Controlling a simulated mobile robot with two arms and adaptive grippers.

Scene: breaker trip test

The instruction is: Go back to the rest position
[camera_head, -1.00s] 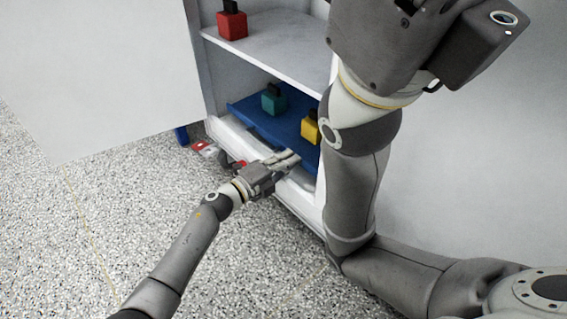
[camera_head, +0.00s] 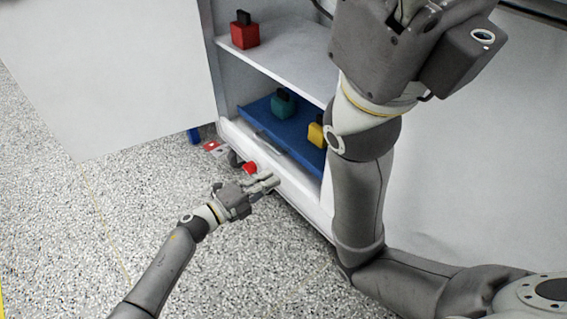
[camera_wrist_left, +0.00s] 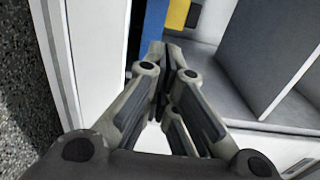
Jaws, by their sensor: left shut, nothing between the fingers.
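My left gripper (camera_head: 266,184) is shut and empty, in front of the cabinet's lower front edge and above the speckled floor. In the left wrist view its fingers (camera_wrist_left: 165,55) meet at their tips, with a white cabinet panel and a bit of blue and yellow beyond them. My right arm stands upright at the right of the head view. Its gripper's fingers are cut off by the top edge.
The open cabinet holds a red block (camera_head: 245,33) on the upper shelf (camera_head: 290,52). A teal block (camera_head: 283,104) and a yellow block (camera_head: 316,133) sit on a blue tray (camera_head: 262,119) below. A red knob (camera_head: 249,168) is near my left gripper. The open door (camera_head: 100,70) stands left.

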